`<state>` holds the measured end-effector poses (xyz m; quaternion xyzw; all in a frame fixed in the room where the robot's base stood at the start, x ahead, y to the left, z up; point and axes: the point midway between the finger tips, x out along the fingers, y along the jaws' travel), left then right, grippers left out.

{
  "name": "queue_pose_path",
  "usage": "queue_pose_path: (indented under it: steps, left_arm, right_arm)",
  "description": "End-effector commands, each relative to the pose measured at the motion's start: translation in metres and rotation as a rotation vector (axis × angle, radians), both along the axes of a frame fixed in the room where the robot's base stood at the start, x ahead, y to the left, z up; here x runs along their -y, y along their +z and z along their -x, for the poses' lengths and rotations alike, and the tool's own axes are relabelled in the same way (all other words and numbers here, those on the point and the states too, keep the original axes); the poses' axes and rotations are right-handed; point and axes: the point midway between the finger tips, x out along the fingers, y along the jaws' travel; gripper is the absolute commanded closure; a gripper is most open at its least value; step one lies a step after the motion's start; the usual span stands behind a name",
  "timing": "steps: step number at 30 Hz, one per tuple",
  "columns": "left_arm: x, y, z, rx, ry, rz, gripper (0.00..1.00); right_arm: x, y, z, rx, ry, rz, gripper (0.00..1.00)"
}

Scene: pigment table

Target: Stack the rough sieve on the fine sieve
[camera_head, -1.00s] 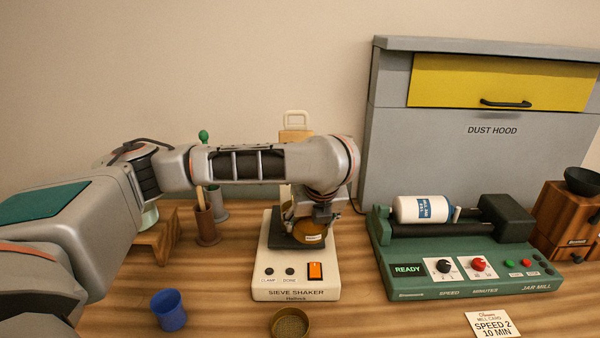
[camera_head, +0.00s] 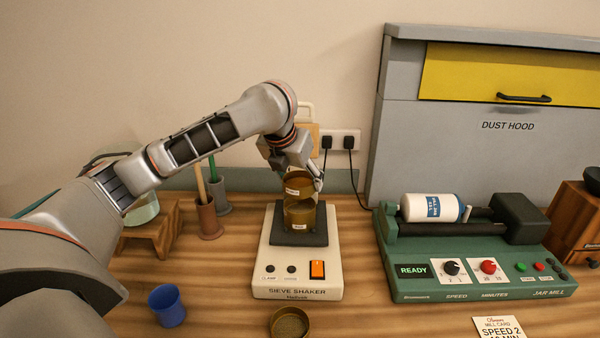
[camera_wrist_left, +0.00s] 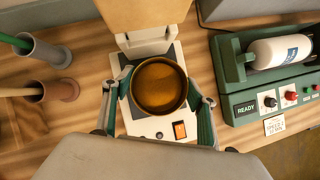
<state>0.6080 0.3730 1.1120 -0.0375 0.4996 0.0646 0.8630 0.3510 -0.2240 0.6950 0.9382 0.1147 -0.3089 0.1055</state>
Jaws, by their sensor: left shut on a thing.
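The rough sieve (camera_head: 299,184), a brass cup with a small white label, is held by my left gripper (camera_head: 297,172) above the sieve shaker. The label is too small to read. Directly below it the fine sieve (camera_head: 300,216), also brass with a label, sits on the shaker's dark plate. The two look lined up and very close; I cannot tell whether they touch. In the left wrist view the round, open held sieve (camera_wrist_left: 158,86) sits between the two fingers (camera_wrist_left: 158,98) and hides the one below. My right gripper is not in view.
The sieve shaker (camera_head: 290,283) stands on the wooden table. Another brass round vessel (camera_head: 290,322) and a blue cup (camera_head: 167,306) are in front. A green jar mill (camera_head: 470,285) stands right, the dust hood (camera_head: 440,155) behind it. Tool holders (camera_head: 208,220) stand left.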

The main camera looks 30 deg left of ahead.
Motion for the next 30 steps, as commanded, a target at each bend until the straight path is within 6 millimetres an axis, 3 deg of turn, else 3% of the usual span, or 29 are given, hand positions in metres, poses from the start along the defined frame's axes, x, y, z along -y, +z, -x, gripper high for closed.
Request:
queue_pose_path:
  steps: [12,30]
  left_arm:
    - [0.000,-0.035,0.000,-0.001,0.000,0.000,0.66]
    - [0.000,-0.038,0.000,0.001,0.000,0.000,0.66]
  right_arm:
    - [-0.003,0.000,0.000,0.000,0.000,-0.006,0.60]
    - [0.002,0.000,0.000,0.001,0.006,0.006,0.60]
